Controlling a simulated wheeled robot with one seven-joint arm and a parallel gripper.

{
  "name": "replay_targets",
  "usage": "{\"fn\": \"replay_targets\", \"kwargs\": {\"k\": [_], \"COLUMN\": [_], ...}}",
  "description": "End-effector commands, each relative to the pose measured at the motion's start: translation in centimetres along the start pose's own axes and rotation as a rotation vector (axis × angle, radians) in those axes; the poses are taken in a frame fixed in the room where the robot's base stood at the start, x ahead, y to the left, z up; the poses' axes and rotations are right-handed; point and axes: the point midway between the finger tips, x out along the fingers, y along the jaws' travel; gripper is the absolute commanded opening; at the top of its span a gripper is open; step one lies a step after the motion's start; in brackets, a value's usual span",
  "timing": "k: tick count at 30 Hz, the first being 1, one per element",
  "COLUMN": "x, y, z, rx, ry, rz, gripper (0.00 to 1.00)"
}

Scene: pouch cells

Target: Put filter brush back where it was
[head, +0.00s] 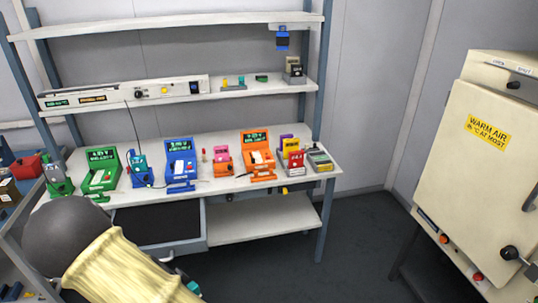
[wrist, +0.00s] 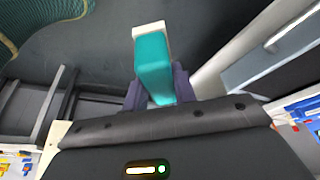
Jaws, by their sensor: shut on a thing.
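In the wrist view, my gripper (wrist: 157,92) is shut on a teal block with a cream end, which looks like the filter brush (wrist: 154,66). Its cream end points away from the gripper, and its lower part is between the two purple-grey fingers. Dark floor shows behind it. In the head view, my arm comes in at the bottom left, in front of the bench. A small teal bit of the filter brush (head: 193,288) shows there at the arm's end, and the fingers are mostly hidden.
A bench (head: 235,192) carries a row of coloured devices, including an orange one (head: 257,155). An open dark drawer (head: 155,224) is below. Shelves (head: 235,90) rise behind. A cream warm-air cabinet (head: 490,165) stands at right. Dark floor (head: 345,250) between them is clear.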

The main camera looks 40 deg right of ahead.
Motion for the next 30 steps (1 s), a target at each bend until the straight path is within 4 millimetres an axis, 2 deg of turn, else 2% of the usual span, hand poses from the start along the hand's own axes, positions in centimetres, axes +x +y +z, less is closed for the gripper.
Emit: {"fn": "replay_targets", "kwargs": {"k": [8, 15, 21, 25, 30], "x": [3.3, 6.8, 8.7, 9.0, 9.1], "y": [-1.1, -1.9, -2.0, -2.0, -2.1], "z": [-0.9, -0.9, -0.3, 0.0, 0.2], "rx": [-0.343, -0.809, -1.137, -1.239, -1.262], "ry": [-0.003, -0.005, 0.003, 0.012, 0.015], "rz": [-0.119, -0.287, -0.433, -0.488, -0.501], "gripper": [0.06, 0.06, 0.06, 0.06, 0.06]}}
